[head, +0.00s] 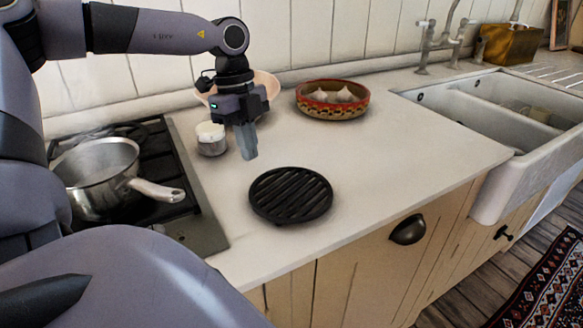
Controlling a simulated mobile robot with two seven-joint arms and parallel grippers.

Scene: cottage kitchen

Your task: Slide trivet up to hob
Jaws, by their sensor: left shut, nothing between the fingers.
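The trivet (291,195) is a round black slatted disc lying flat on the pale worktop, to the right of the hob and near the front edge. The hob (205,229) is black with a grey edge and sits at the left, with bare worktop between it and the trivet. My left gripper (249,154) is shut and empty, pointing down above and behind the trivet's left side. It looks apart from the trivet. My right gripper does not show.
A steel saucepan (97,170) stands on the hob, its handle pointing right. A small lidded jar (211,138) stands close left of my left gripper. A pinkish bowl (267,83) and a patterned dish (332,110) holding garlic stand behind. A white sink (482,155) lies right.

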